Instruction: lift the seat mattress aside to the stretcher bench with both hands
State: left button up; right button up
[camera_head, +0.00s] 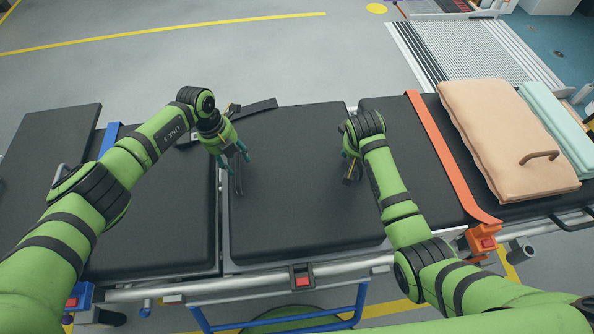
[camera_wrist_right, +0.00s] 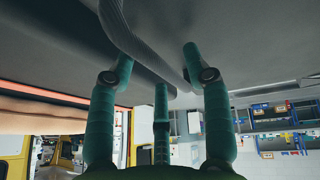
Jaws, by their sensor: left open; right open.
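The seat mattress (camera_head: 295,215) is the black middle pad of the stretcher. It lies flat on the frame. My left gripper (camera_head: 236,158) is open over its left side, close to a dark handle loop (camera_head: 238,185). My right gripper (camera_head: 350,168) is over its right side, partly hidden by my own forearm. In the right wrist view, the open fingers stand on either side of a ribbed grey handle (camera_wrist_right: 135,45) that runs across the dark pad. Whether either gripper touches its handle is hard to tell. I cannot tell which surface is the stretcher bench.
An orange strap (camera_head: 440,150) crosses the right pad. A tan cushion (camera_head: 507,140) with a brown handle and a mint pad (camera_head: 562,125) lie at the right end. A blue strap (camera_head: 108,140) is at left. The floor behind the stretcher (camera_head: 270,60) is clear.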

pick_arm(q)
grip_shut()
pick_arm(e)
grip_shut()
pick_arm(q)
jog(key=shift+w+r, duration=0.1)
jog(key=shift+r, duration=0.1)
pick_arm(e)
jog(key=shift+w+r, duration=0.15)
jog(key=shift+r, duration=0.05)
pick_arm(q)
jog(key=shift+r+p, duration=0.15)
jog(key=shift+p, duration=0.15)
pick_arm(e)
jog(key=shift+r, duration=0.15)
